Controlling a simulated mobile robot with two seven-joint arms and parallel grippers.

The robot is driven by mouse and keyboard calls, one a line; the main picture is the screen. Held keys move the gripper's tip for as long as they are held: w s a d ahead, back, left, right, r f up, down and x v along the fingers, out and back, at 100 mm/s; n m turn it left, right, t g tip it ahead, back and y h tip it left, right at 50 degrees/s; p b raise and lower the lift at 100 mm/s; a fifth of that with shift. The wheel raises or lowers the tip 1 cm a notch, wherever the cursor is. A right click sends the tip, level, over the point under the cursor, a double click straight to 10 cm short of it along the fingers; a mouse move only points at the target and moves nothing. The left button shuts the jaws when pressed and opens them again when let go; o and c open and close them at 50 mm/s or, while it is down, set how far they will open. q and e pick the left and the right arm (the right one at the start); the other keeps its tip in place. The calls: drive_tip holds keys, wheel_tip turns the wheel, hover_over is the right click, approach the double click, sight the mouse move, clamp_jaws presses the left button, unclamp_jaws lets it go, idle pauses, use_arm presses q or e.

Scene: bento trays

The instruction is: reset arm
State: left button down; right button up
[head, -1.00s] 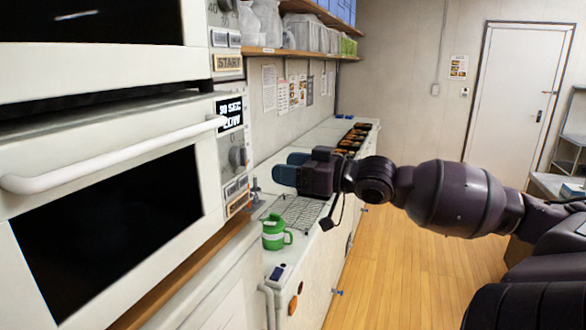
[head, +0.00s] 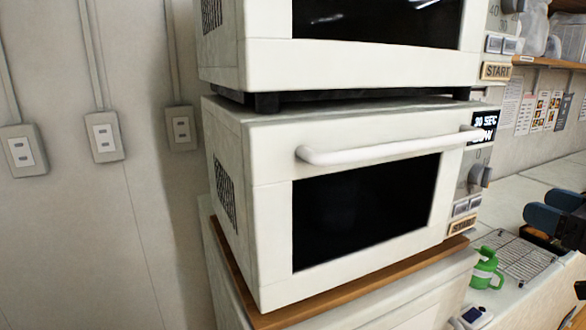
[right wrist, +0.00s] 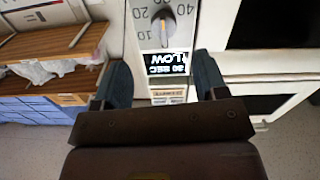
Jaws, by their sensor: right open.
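My right gripper (head: 554,208) is at the right edge of the head view, above the counter, with its two blue fingers apart. In the right wrist view, the gripper (right wrist: 161,75) is open and nothing is between its fingers. Beyond the fingers, that view shows a control panel (right wrist: 165,98) with a lit display reading LOW and a dial above it. Most of the right arm is outside the head view. My left gripper is not in view.
Two white microwaves are stacked, the lower one (head: 250,190) on a wooden board with its door shut. A green cup (head: 486,268) and a wire rack (head: 520,258) are on the counter to the right. Wall outlets (head: 104,137) are at the left.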

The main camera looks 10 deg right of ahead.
drive_tip(key=s+d+f+g+h, duration=0.1)
drive_tip(key=s+d+f+h, duration=0.15)
drive_tip(key=f, duration=0.75)
drive_tip(key=s+d+f+g+h, duration=0.1)
drive_tip(key=s+f+g+h, duration=0.15)
drive_tip(key=f, duration=0.85)
drive_tip(key=s+d+f+h, duration=0.1)
drive_tip(key=s+d+f, duration=0.15)
drive_tip(key=f, duration=0.75)
drive_tip(key=s+a+f+m+g+b, duration=0.15)
drive_tip(key=s+a+f, duration=0.25)
drive_tip(key=a+f, duration=0.9)
drive_tip(key=w+a+f+m+y, duration=0.1)
drive_tip(key=a+f, duration=0.4)
drive_tip(key=a, duration=0.8)
drive_tip(key=shift+m+g, duration=0.3)
drive_tip(key=shift+m, duration=0.05)
